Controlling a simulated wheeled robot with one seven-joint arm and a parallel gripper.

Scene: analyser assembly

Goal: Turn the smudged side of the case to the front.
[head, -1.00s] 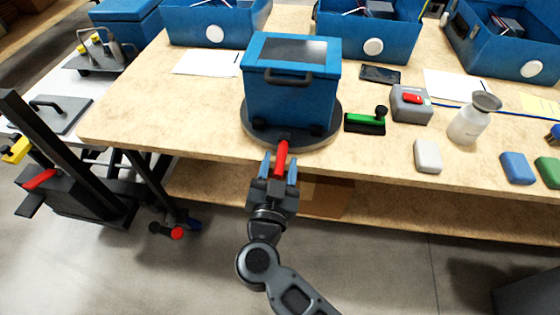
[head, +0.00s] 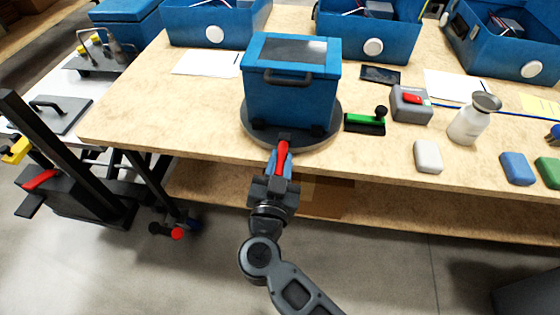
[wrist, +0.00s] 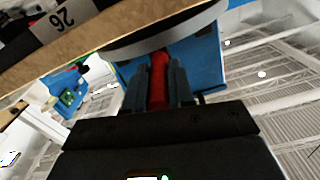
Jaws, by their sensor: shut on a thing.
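The blue case (head: 290,98) stands upright on a round grey turntable (head: 251,133) near the table's front edge. I see no clear smudge on the side facing me. A red lever (head: 281,155) sticks out from the turntable's front over the table edge. My gripper (head: 279,163) is shut on the red lever. The wrist view shows the red lever (wrist: 158,82) between my two fingers, with the case (wrist: 195,60) and the turntable's rim beyond.
A green-topped tool (head: 366,121), a grey box with a red switch (head: 411,104), a bottle (head: 473,119) and a white block (head: 427,156) lie right of the turntable. Blue open boxes (head: 370,35) line the back.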

